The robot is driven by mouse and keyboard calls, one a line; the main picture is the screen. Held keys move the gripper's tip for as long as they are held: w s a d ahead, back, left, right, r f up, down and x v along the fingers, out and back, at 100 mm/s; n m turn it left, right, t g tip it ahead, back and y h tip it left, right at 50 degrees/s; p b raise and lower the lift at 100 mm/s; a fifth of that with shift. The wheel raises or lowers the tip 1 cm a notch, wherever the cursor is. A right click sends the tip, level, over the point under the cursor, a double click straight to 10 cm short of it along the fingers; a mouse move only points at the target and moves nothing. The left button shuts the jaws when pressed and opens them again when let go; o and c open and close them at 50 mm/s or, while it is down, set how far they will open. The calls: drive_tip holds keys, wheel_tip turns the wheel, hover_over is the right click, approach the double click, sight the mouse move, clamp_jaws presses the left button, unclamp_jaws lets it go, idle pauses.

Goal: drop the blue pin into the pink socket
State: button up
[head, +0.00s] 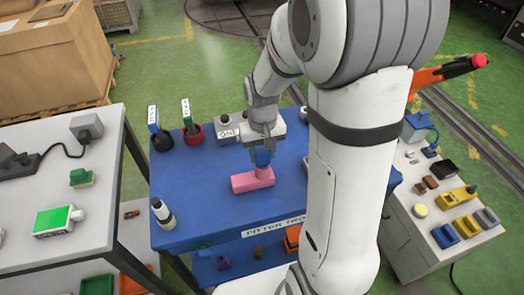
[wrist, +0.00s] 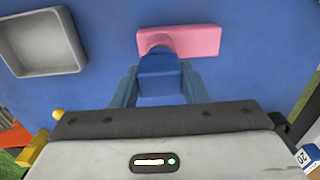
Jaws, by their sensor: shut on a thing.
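The pink socket (head: 252,180) is a pink block lying on the blue table top. It also shows in the wrist view (wrist: 195,41), at the top centre.
The blue table (head: 205,200) has free room around the socket. A grey tray (wrist: 41,43) lies to the left in the wrist view. A dark red cup (head: 193,134) and a white-and-black bottle (head: 163,214) stand on the table. A white bench (head: 70,185) is at left.

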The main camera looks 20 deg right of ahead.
drive_tip(key=shift+f, duration=0.4)
drive_tip(key=o, duration=1.2)
drive_tip(key=shift+r, duration=0.1)
drive_tip(key=shift+r+b, duration=0.4)
drive_tip(key=shift+r, duration=3.45)
